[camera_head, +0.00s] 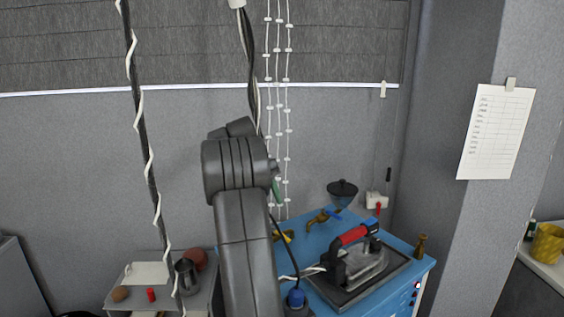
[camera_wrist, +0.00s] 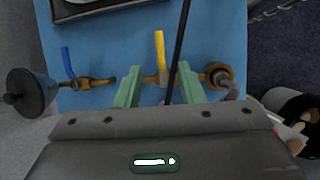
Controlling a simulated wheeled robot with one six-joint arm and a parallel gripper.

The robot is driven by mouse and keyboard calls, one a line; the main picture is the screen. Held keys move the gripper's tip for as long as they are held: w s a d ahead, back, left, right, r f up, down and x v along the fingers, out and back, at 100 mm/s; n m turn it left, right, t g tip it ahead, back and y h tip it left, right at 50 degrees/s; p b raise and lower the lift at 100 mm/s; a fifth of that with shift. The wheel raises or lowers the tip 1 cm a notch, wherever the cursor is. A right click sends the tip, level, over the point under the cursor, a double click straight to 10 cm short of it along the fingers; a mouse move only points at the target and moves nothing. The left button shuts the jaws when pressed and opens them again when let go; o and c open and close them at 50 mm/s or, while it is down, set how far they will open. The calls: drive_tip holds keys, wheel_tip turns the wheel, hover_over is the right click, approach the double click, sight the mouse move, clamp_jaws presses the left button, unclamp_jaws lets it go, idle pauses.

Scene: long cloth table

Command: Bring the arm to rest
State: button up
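My arm (camera_head: 246,235) rises through the middle of the head view, with its elbow in front of the wall. My gripper is mostly hidden behind it there; a green finger (camera_head: 277,190) shows just right of the arm. In the wrist view my gripper (camera_wrist: 158,88) has its two green fingers apart, with no object visibly clamped between them. A thin black cord or rod (camera_wrist: 181,38) crosses the view between the fingers. Beyond the fingertips is a brass tap with a yellow handle (camera_wrist: 160,50), on or above the blue top; the gap to it is unclear.
A blue cabinet (camera_head: 393,279) bears an iron (camera_head: 360,262) on a dark plate and a dark funnel (camera_head: 342,193). A blue-handled tap (camera_wrist: 69,62) is left of the fingers. A shelf (camera_head: 113,299) holds small items. Cords hang nearby.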

sight(285, 236)
drive_tip(key=p+x, duration=0.1)
drive_tip(key=x, duration=0.9)
drive_tip(key=shift+s+d+f, duration=0.1)
drive_tip(key=shift+d+f, duration=0.05)
drive_tip(key=shift+w+d+n+t, duration=0.35)
drive_tip(key=shift+d+n+t, duration=0.1)
drive_tip(key=shift+n, duration=0.65)
drive_tip(key=shift+a, duration=0.1)
